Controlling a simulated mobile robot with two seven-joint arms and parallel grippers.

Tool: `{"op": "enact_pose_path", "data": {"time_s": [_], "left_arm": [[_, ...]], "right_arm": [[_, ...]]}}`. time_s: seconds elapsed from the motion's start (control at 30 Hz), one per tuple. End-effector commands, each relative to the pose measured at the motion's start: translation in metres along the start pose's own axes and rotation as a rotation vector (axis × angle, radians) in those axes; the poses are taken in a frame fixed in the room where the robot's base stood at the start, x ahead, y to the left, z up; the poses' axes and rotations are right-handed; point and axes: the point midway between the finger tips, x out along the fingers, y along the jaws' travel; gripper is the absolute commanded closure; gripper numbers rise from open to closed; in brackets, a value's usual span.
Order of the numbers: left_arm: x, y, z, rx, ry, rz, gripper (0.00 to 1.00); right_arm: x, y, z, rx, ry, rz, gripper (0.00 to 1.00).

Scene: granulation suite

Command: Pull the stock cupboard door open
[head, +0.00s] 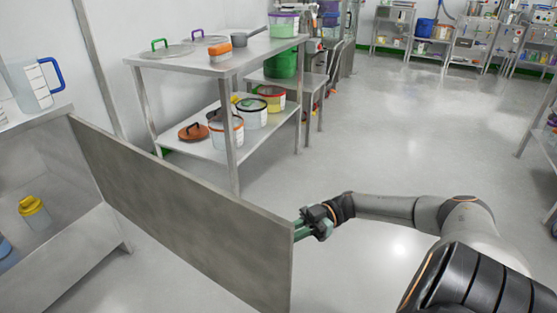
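The stock cupboard door (190,215) is a flat grey metal panel. It stands swung wide open from the cupboard (75,235) at the left, with its free edge towards the middle of the picture. Inside the cupboard a yellow-capped container (33,210) and part of a blue item (4,248) show. My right gripper (303,227) is at the door's free edge, on its far side. The door partly hides the fingers, and no handle shows, so I cannot tell whether they are shut on anything. My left gripper is not in view.
A measuring jug (34,85) with a blue handle stands on the cupboard top. A steel shelf table (180,63) with lids and tubs stands behind the door. Open floor (400,130) lies to the right, with racks (465,45) at the back.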

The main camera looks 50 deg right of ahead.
Motion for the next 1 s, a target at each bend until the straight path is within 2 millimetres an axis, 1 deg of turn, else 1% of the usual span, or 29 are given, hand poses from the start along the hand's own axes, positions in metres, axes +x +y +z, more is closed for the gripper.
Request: {"op": "enact_pose_path", "data": {"time_s": [0.37,0.4,0.63,0.67,0.9,1.0], "left_arm": [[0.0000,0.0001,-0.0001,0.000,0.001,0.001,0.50],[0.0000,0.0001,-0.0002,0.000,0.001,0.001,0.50],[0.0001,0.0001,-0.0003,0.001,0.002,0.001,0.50],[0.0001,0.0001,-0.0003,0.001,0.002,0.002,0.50],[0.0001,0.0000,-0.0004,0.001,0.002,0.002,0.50],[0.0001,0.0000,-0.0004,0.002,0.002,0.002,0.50]], "right_arm": [[-0.0002,0.0013,0.0004,-0.001,-0.002,0.005,1.00],[-0.0001,0.0013,0.0003,-0.001,-0.002,0.005,0.81],[0.0000,0.0009,0.0001,-0.001,-0.001,0.003,0.55],[0.0000,0.0008,0.0000,-0.001,-0.001,0.002,0.53],[-0.0006,0.0006,0.0000,-0.001,0.000,0.002,0.53],[-0.0059,0.0011,0.0002,-0.001,-0.001,0.003,0.53]]}}
